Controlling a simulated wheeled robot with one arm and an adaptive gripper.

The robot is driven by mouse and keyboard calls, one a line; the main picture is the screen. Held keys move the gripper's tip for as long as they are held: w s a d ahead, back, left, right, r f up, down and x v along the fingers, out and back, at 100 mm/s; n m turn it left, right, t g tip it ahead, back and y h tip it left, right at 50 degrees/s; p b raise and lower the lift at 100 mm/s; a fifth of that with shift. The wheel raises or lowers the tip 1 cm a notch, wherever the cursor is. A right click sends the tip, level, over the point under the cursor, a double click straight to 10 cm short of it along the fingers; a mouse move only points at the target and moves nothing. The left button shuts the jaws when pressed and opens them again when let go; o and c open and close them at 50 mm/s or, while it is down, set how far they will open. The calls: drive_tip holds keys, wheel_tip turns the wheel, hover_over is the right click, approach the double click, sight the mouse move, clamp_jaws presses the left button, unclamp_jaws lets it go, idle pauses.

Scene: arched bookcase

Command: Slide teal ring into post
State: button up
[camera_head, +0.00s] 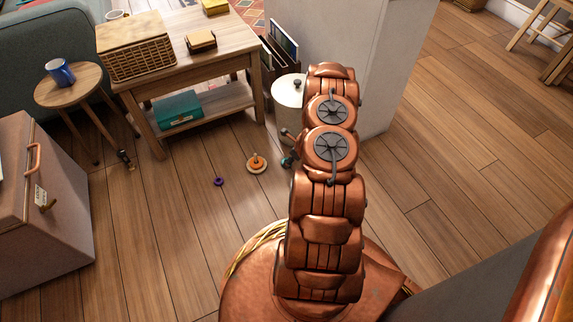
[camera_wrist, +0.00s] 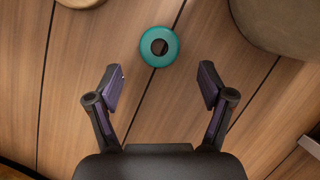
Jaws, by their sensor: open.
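The teal ring (camera_wrist: 159,47) lies flat on the wood floor in the wrist view, with a dark hole in its middle. My gripper (camera_wrist: 164,78) is open and empty, its two fingers spread apart, and the ring sits just beyond the fingertips, roughly centred between them. In the head view a bit of the teal ring (camera_head: 287,161) shows beside my arm, which hides much of that spot. The post (camera_head: 256,159) stands on a round base on the floor to the left, with an orange ring around it.
A small purple ring (camera_head: 218,182) lies on the floor left of the post. A pale lidded bin (camera_head: 289,92) stands behind the ring, near a wooden table (camera_head: 190,72). A pink case (camera_head: 45,210) is at the left. Floor between them is clear.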

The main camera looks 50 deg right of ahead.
drive_tip(key=shift+w+b+x, duration=0.25)
drive_tip(key=shift+b+x, duration=0.55)
drive_tip(key=shift+x, duration=1.1)
drive_tip(key=shift+r, duration=0.1)
drive_tip(key=c, duration=0.9)
